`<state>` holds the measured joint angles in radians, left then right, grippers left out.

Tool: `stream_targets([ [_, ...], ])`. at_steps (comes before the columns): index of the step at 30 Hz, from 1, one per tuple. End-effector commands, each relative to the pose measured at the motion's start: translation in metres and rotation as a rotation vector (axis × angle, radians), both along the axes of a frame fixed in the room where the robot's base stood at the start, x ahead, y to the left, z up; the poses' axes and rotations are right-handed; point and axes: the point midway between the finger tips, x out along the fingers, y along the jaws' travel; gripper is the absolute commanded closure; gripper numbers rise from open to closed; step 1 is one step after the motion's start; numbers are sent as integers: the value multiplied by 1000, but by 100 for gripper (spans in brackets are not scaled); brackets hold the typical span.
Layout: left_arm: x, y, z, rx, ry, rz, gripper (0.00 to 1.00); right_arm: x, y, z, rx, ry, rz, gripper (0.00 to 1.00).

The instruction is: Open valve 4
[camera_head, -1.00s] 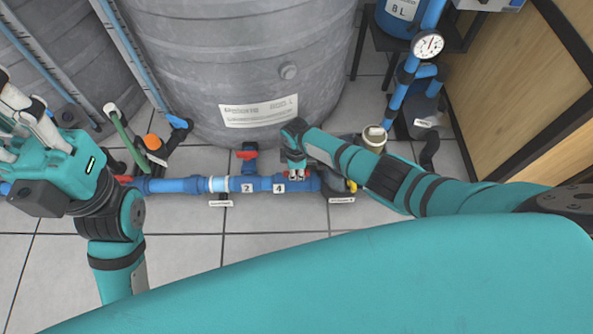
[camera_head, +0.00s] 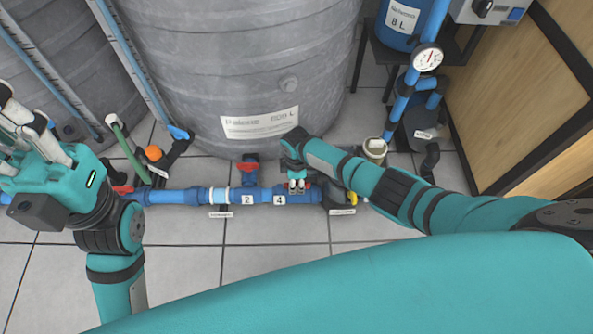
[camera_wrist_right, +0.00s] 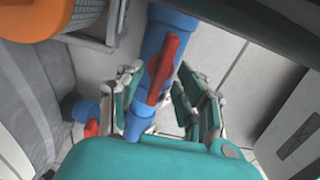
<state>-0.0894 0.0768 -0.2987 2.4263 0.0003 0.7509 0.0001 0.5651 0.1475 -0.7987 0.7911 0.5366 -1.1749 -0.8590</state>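The label 4 (camera_head: 279,199) is on the blue horizontal pipe (camera_head: 180,196) near the floor. Beside it, my right gripper (camera_head: 297,187) is over the pipe and largely hides a red valve handle. In the right wrist view, the red handle (camera_wrist_right: 162,68) lies roughly along the blue pipe, between the fingers of my right gripper (camera_wrist_right: 155,98). These fingers are open, with gaps visible beside the handle. My left gripper (camera_head: 22,125) is raised at the left, partly cut off by the frame edge; its opening is unclear.
Another red-handled valve (camera_head: 249,168) stands near label 2 (camera_head: 247,200). The large grey tank (camera_head: 240,60) is close behind the pipe. A gauge (camera_head: 427,57) on blue piping and a wooden panel (camera_head: 530,100) are at right. Tiled floor in front is clear.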

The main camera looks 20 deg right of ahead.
Motion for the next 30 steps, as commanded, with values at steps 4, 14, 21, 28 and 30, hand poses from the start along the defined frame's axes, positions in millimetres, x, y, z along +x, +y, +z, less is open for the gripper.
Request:
stream_targets([
  [4,0,0,0,-1,0,-1,100,0,-1,20,0,-4,1,64],
  [14,0,0,0,-1,0,-1,100,0,-1,84,0,-3,1,64],
  [21,0,0,0,-1,0,-1,100,0,-1,107,-1,-1,0,64],
  [28,1,0,0,-1,0,-1,100,0,0,110,-1,-1,0,64],
  [30,1,0,0,-1,0,-1,100,0,0,110,-1,-1,0,64],
])
